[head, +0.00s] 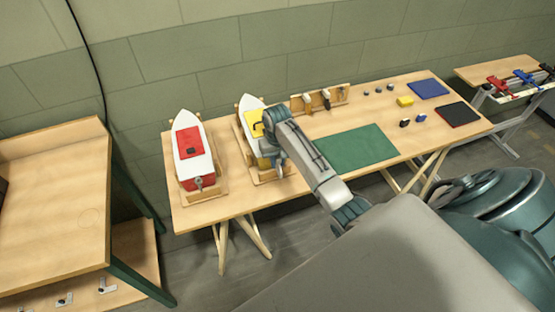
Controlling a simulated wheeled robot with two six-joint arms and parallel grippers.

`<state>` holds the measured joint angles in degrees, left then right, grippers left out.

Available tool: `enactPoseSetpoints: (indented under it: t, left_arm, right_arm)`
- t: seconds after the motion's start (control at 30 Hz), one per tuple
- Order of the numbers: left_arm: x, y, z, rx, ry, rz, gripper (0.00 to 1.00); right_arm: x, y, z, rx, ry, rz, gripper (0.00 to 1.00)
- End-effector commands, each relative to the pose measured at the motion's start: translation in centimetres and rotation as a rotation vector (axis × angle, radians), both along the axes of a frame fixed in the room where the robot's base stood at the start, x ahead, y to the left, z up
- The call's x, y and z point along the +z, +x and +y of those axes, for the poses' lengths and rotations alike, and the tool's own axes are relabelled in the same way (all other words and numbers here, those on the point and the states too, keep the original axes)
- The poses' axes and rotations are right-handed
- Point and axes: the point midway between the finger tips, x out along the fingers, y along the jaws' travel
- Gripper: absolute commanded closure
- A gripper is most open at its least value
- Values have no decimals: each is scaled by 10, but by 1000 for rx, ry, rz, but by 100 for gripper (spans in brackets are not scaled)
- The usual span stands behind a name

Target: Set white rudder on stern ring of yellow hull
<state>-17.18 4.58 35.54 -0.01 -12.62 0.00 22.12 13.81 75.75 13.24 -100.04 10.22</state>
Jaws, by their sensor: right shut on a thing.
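The yellow hull (264,148), a boat with a white bow and yellow deck, sits in a wooden cradle on the table. My right arm reaches over it, and my right gripper (279,161) points down at its stern end. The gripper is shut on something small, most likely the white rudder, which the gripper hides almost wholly. The stern ring is hidden too, so I cannot tell whether the rudder touches it. My left gripper is out of view.
A red and white hull (196,172) stands in its cradle to the left. A wooden rack (340,94) with small parts stands behind.

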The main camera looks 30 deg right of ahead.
Motion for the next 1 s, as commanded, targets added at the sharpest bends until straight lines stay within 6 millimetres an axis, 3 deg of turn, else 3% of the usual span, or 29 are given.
enactPoseSetpoints:
  t: [0.33,0.37,0.47,0.77,1.0]
  left_arm:
    - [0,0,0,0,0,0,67]
    - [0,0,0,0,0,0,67]
    - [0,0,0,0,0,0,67]
    - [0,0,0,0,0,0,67]
    - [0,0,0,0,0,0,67]
  right_arm:
    - [-1,0,0,0,0,0,100]
    - [-1,0,0,0,0,0,77]
    - [-1,0,0,0,0,0,57]
    - [-1,0,0,0,0,0,57]
    - [12,0,0,0,0,-1,57]
